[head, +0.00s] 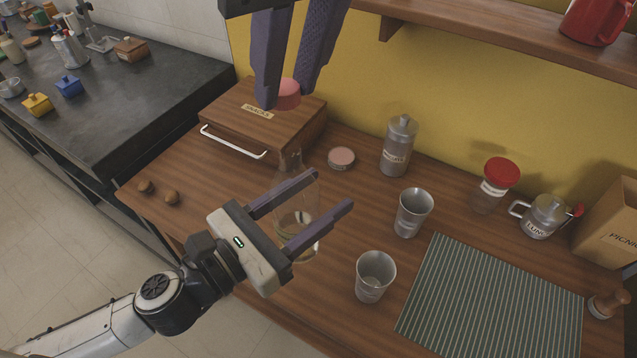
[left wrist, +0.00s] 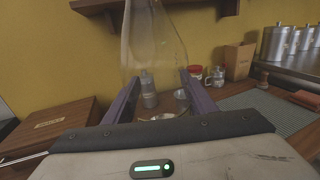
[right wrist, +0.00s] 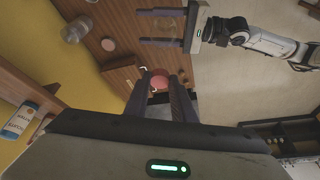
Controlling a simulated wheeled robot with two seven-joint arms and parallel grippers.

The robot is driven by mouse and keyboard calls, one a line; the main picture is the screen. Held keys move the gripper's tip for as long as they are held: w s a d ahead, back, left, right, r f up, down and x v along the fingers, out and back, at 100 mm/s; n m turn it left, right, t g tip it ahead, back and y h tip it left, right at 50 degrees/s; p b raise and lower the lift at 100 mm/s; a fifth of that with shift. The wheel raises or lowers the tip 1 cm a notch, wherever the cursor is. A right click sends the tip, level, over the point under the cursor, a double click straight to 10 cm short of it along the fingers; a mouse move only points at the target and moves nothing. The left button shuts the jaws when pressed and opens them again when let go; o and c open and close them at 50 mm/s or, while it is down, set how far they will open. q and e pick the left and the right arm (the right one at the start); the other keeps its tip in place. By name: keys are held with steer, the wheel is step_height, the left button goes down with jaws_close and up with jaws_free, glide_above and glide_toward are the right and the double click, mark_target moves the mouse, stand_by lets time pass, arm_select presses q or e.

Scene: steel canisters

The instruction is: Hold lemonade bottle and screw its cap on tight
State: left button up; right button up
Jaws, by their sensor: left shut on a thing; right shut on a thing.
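The lemonade bottle (head: 297,228) is clear glass, with some pale liquid low inside, and stands roughly upright with a narrow neck. My left gripper (head: 333,190) is shut on its body from the side. In the left wrist view the bottle (left wrist: 155,50) rises between the fingers, its top cut off by the frame. My right gripper (head: 286,97) points down from above and is shut on a pink cap (head: 288,90). The cap appears above the bottle neck, apart from it. It also shows between the fingers in the right wrist view (right wrist: 158,82).
A wooden snacks box (head: 255,125) stands behind the bottle. A pink-topped tin (head: 341,157), a steel canister (head: 398,147) and two metal cups (head: 412,213) (head: 374,277) stand to the right. A striped mat (head: 490,300) lies farther right. A shelf (head: 480,40) runs above.

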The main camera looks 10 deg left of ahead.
mark_target(293, 105)
steer(key=shift+f, duration=2)
steer(key=shift+f, duration=0.9)
steer(key=shift+f, duration=0.55)
